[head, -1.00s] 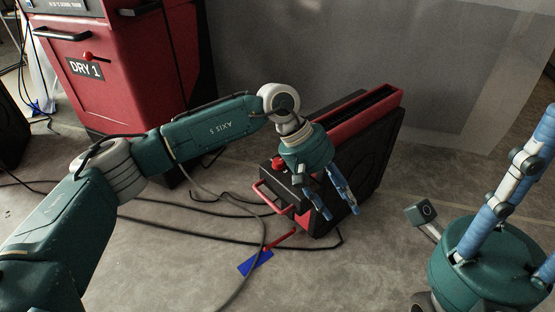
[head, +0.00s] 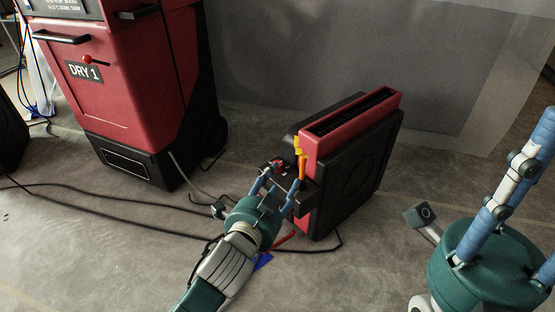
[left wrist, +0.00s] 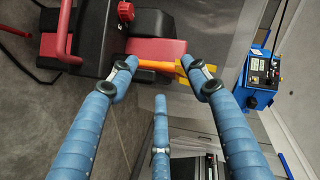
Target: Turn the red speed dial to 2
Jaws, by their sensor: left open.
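The red speed dial (head: 279,166) sits on the dark control end of the red and black air mover (head: 350,122). My left gripper (head: 279,182) is open and comes from the front below, its blue fingers close to the dial and the control end. In the left wrist view the red dial (left wrist: 126,12) shows near the top, ahead of the left fingertip and apart from it. The spread fingertips (left wrist: 160,64) have an orange and yellow piece between or just beyond them; contact cannot be told. The dial's markings are too small to read. My right gripper (head: 500,205) is at the right, its fingers partly cut off.
A large red dryer labelled DRY 1 (head: 125,85) stands at the back left. Dark cables (head: 110,206) run over the floor. A blue box with controls (left wrist: 262,75) shows at right in the wrist view.

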